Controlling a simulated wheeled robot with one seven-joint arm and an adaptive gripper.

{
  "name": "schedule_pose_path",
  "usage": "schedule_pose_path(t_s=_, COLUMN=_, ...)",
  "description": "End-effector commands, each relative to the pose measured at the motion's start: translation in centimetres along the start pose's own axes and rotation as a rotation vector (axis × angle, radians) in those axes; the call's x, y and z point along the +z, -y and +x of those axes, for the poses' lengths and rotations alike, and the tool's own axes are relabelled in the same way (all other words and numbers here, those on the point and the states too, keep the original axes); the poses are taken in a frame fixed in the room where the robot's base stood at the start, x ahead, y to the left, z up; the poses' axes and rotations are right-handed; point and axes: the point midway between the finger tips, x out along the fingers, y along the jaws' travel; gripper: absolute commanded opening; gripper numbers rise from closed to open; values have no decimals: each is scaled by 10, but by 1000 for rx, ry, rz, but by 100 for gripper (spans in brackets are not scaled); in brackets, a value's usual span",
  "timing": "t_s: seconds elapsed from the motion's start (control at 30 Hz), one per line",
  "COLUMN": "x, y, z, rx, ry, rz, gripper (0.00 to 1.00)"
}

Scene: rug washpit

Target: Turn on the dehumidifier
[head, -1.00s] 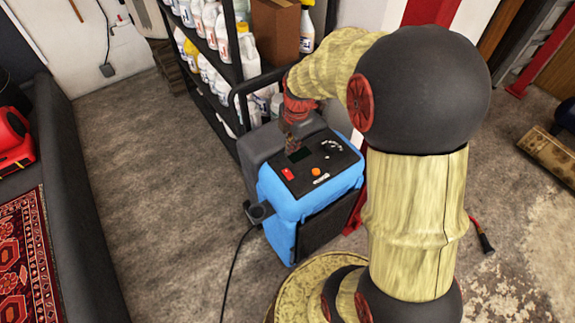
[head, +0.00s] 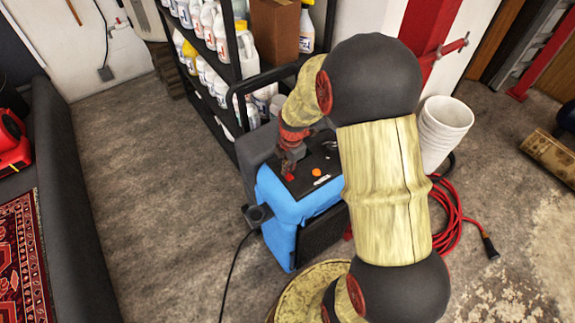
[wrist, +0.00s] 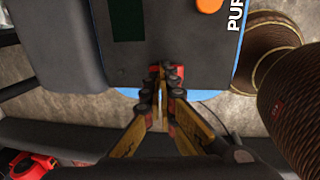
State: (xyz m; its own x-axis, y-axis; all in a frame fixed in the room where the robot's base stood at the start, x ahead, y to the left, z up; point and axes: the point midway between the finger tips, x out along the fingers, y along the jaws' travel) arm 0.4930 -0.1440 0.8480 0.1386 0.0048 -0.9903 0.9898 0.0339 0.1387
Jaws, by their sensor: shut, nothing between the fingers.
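The dehumidifier (head: 283,222) is a blue and dark grey unit standing upright on the floor. Its black top panel (head: 325,160) carries an orange button (head: 316,172), and a red switch (head: 289,177) is mostly hidden by my gripper. In the wrist view the panel (wrist: 180,40) shows a dark display (wrist: 127,20) and part of the orange button (wrist: 209,5). My gripper (head: 289,168) is shut and empty, its fingertips (wrist: 165,72) at the red switch near the panel's edge. Red shows on both sides of the fingertips. I cannot tell whether they touch or press it.
A black shelf (head: 237,70) with several bottles and a cardboard box (head: 274,30) stands behind the dehumidifier. White buckets (head: 445,125) and a coiled red hose (head: 450,215) are at right. A power cord (head: 232,265) runs along the floor. Open floor lies left.

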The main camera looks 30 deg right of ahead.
Motion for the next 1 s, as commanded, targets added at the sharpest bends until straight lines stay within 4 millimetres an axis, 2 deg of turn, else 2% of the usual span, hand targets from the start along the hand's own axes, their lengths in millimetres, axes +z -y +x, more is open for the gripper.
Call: schedule_pose_path(t_s=1.0, x=0, y=-1, z=8, rx=-88, ry=-2, rz=1, gripper=0)
